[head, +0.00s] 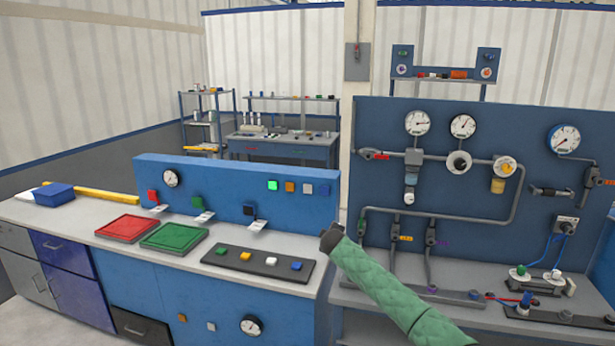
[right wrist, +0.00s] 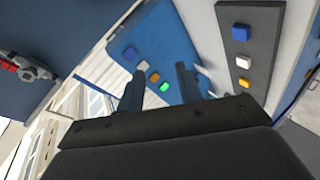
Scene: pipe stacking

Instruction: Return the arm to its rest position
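My right arm, in a green padded sleeve, comes in from the lower right of the head view. Its dark gripper (head: 331,238) is at the right end of the blue bench, in front of the gap between the two benches. In the right wrist view the right gripper (right wrist: 159,78) has its two fingers apart, with nothing held between them. The blue panel with coloured squares (right wrist: 155,70) shows beyond the fingers. My left gripper is not in view.
The blue bench carries a red tray (head: 127,228), a green tray (head: 174,236) and a dark strip with coloured blocks (head: 259,263). On the right stands a pipe panel with gauges (head: 417,123) above another worktop. A blue box (head: 54,194) is at far left.

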